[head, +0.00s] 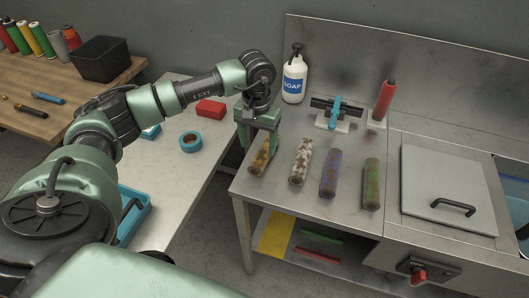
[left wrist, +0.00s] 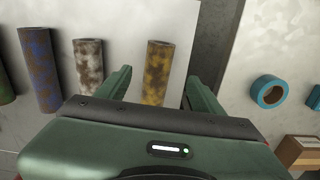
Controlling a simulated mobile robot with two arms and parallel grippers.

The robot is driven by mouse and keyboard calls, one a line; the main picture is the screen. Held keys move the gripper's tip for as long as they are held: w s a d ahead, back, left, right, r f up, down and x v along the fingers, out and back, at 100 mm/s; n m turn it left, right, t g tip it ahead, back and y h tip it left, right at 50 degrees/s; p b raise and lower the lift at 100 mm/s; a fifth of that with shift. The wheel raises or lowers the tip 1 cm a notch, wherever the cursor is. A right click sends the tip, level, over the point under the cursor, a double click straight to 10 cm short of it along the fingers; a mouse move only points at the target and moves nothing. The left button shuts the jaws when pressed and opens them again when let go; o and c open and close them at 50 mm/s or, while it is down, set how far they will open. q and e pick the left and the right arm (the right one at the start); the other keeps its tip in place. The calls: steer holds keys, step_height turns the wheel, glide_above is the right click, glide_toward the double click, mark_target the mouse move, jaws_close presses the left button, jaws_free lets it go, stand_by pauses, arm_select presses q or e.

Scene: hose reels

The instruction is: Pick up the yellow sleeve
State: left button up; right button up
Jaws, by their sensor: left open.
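The yellow sleeve (head: 259,162), mottled with brown stains, lies on the metal bench near its left edge. It also shows in the left wrist view (left wrist: 158,72). My left gripper (head: 257,140) is over the far end of this sleeve and hides part of it. In the left wrist view the two open green fingers (left wrist: 160,84) stand apart, one to each side of the sleeve in the picture. I cannot tell how far above the sleeve they are. My right gripper is in neither view.
A white stained sleeve (head: 300,161), a blue-purple one (head: 330,173) and a green one (head: 371,184) lie to the right. A soap bottle (head: 294,78), a blue-handled tool (head: 335,113) and a red cylinder (head: 384,99) stand behind. Left, a light table holds blue tape (head: 183,146) and a red box (head: 210,109).

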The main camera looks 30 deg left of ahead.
mark_target(261, 155)
arm_select(q)
steer(key=f+p, duration=0.1)
steer(key=f, duration=0.2)
steer(key=w+f+p, duration=0.1)
steer(key=f, duration=0.2)
steer(key=shift+w+f+p, duration=0.1)
steer(key=shift+f+p, duration=0.1)
steer(key=shift+p, duration=0.2)
steer(key=shift+f, duration=0.55)
steer(key=c, duration=1.4)
jaws_close()
steer(key=shift+r, duration=0.15)
